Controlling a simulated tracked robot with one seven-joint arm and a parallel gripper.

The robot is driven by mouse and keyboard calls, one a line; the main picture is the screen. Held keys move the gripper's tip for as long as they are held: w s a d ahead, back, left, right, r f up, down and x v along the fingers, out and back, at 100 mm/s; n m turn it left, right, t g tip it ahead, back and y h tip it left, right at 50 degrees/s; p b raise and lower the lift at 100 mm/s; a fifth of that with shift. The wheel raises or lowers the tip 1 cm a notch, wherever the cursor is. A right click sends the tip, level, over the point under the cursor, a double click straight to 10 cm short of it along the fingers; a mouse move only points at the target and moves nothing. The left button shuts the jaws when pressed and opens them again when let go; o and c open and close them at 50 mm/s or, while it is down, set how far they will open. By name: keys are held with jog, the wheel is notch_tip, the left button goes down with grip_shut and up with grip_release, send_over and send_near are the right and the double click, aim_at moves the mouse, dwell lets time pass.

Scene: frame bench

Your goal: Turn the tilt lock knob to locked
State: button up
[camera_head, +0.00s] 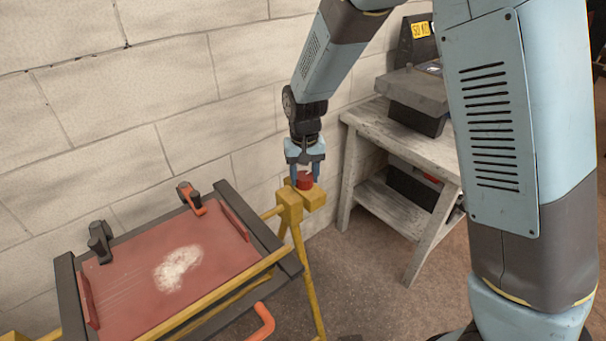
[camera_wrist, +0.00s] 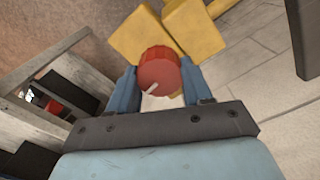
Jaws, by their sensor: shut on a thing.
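The tilt lock knob (camera_head: 304,181) is small, round and red, on top of the yellow stand's corner block (camera_head: 291,197). It also shows in the wrist view (camera_wrist: 160,70), with a white pointer line towards the lower left of its face. My gripper (camera_head: 307,176) points down over the knob, and its two blue fingers are shut on the knob's sides. In the wrist view, one finger is on each side of it. I see no lock markings around the knob, so I cannot tell which setting the pointer marks.
A tilted red panel (camera_head: 130,280) in a dark frame, with an orange clamp (camera_head: 190,200) and a dark clamp (camera_head: 100,240), hangs on the yellow stand. A grey wooden bench (camera_head: 372,122) with machines stands behind at right. A block wall (camera_head: 170,80) runs close behind.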

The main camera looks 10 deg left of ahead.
aim_at(305, 175)
jog(key=shift+w+m, duration=0.1)
jog(key=shift+m, duration=0.6)
jog(key=o, duration=1)
jog(key=shift+o, duration=0.2)
notch_tip(305, 175, up, 14)
jog(key=shift+f, duration=0.15)
